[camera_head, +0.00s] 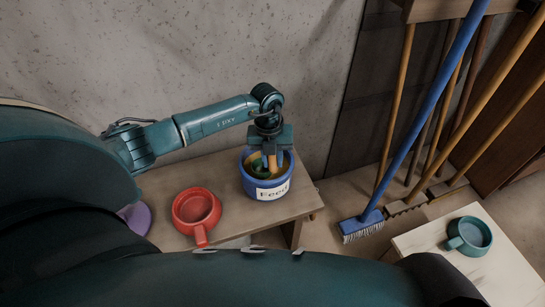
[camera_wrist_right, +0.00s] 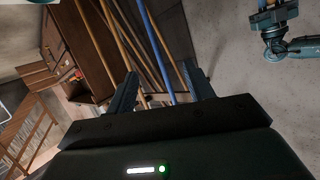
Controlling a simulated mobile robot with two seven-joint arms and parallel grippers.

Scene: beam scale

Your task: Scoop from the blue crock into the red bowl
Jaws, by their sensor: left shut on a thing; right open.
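The blue crock (camera_head: 253,187), with a "Feed" label, stands on the wooden bench in the head view. Tan-orange and green shapes show inside its mouth. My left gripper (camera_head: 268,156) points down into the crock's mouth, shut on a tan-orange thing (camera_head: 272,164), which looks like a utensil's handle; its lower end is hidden. The red bowl (camera_head: 182,219), with a stubby handle toward me, sits left of the crock and looks empty. My right gripper (camera_wrist_right: 160,88) is open and empty in the right wrist view, away from the bench.
The bench (camera_head: 228,172) has bare wood behind the bowl. A purple object (camera_head: 136,217) lies at its left, partly hidden by my arm. A blue broom (camera_head: 362,226) and several poles lean at the wall.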

